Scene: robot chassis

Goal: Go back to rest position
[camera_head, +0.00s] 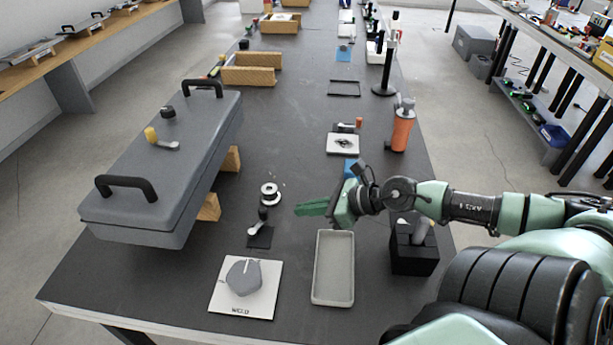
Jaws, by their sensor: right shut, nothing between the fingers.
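My right arm comes in from the right over the dark table. Its green gripper (312,208) points left, just above the far end of a grey tray. The fingers are together and nothing shows between them. My left gripper and left arm are not in this view. The robot chassis, a large grey box-like body (170,165) with two black handles, rests on wooden blocks on the left of the table, apart from the right gripper.
The empty grey tray (319,268) lies below my right gripper. A white weld plate (224,303) with a grey part, a white spool (269,188), a black block (412,262) and an orange tool (401,132) stand around. Bare table lies at the near left.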

